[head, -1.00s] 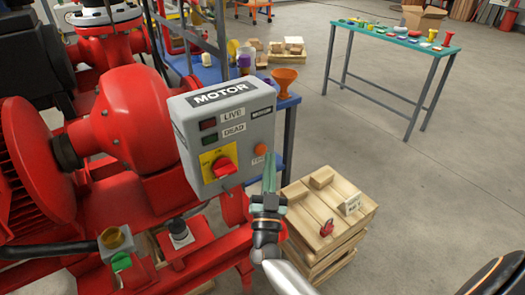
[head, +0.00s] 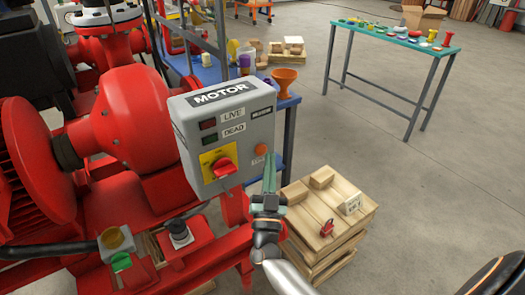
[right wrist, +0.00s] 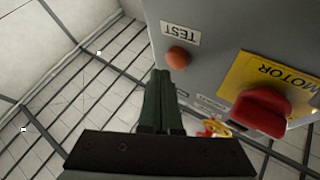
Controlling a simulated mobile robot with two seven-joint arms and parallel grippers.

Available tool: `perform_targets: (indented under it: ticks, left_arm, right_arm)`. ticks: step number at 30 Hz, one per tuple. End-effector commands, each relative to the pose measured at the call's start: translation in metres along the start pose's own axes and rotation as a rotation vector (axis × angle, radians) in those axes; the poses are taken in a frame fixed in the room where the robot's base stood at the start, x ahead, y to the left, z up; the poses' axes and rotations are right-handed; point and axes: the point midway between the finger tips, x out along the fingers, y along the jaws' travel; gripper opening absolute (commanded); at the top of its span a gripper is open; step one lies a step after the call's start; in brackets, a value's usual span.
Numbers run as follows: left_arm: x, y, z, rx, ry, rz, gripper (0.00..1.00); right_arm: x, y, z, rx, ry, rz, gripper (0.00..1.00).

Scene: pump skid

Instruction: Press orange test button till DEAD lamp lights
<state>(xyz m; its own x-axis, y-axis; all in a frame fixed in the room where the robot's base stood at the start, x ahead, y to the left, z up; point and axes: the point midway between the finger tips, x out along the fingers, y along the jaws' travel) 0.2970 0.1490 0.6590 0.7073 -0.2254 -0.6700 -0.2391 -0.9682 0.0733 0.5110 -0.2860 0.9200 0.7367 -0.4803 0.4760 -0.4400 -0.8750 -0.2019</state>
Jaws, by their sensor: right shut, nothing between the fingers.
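The grey motor box (head: 240,133) carries a LIVE lamp (head: 208,125) and a DEAD lamp (head: 209,141), both looking dark. The orange test button (head: 261,150) sits at the lower right of its face. It also shows in the right wrist view (right wrist: 178,58), under the TEST label. The red switch handle (head: 223,168) is on a yellow plate, left of the button. My right gripper (head: 269,160) is shut and empty. Its fingertips (right wrist: 164,76) are close to the button; I cannot tell whether they touch it. My left gripper is not in view.
Wooden pallets (head: 325,215) with blocks and a red padlock (head: 327,228) stand right of my right gripper. Red pump machinery (head: 120,120) fills the left. A green-topped table (head: 392,37) with small items stands at the back right. The floor between is clear.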

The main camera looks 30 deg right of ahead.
Motion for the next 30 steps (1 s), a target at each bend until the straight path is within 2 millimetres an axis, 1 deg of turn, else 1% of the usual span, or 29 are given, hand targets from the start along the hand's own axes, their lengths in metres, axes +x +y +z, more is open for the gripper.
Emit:
perform_targets:
  ticks: [12,30]
  left_arm:
    - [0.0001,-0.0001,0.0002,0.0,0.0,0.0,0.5]
    - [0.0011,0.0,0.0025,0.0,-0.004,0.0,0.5]
  right_arm:
    - [0.0058,-0.0044,0.004,0.0,0.0,0.0,0.0]
    - [0.0077,-0.0056,0.0057,0.0,0.0,0.0,0.0]
